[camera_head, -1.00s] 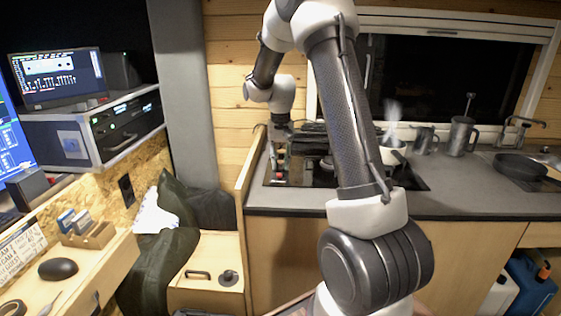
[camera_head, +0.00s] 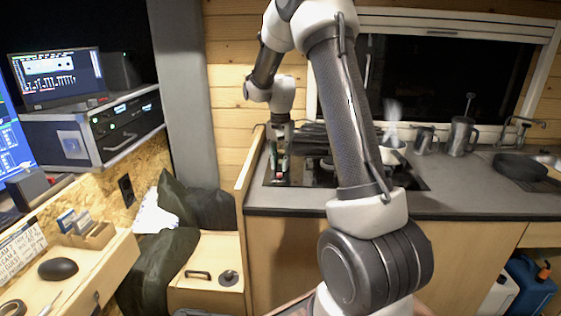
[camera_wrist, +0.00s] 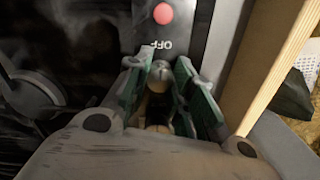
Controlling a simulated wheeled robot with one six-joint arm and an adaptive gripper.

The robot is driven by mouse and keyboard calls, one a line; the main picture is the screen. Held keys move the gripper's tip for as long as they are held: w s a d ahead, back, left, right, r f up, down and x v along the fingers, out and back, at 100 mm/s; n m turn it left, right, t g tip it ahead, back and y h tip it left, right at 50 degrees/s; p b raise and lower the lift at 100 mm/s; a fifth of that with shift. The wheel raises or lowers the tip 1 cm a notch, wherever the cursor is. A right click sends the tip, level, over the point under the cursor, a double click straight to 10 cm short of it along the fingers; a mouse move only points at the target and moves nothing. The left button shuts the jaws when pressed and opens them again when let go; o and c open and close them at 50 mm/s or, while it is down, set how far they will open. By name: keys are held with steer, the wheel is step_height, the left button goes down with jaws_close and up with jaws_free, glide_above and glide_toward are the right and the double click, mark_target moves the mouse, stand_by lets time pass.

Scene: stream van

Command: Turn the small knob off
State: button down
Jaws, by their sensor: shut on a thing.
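The small knob (camera_wrist: 160,72) is a dark, rounded knob in the wrist view, on a black panel below a white OFF label (camera_wrist: 161,45) and a red dot (camera_wrist: 162,13). My gripper (camera_wrist: 162,84) has its green-padded fingers on either side of the knob, shut on it. The fingers and the gripper body hide much of the knob, so its pointing direction cannot be told. In the head view my gripper (camera_head: 279,163) reaches down to the left end of the black cooktop (camera_head: 318,176); the knob itself cannot be made out there.
A wooden partition (camera_head: 249,170) rises close to the left of my gripper. Dark burner grates and a pot (camera_head: 391,154) stand on the cooktop to the right. Metal mugs (camera_head: 461,137) and a pan (camera_head: 519,166) are farther right on the grey counter.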

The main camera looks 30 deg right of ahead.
mark_target(281, 161)
steer(key=shift+w, duration=0.1)
steer(key=c, duration=1.2)
jaws_free()
step_height(281, 161, up, 12)
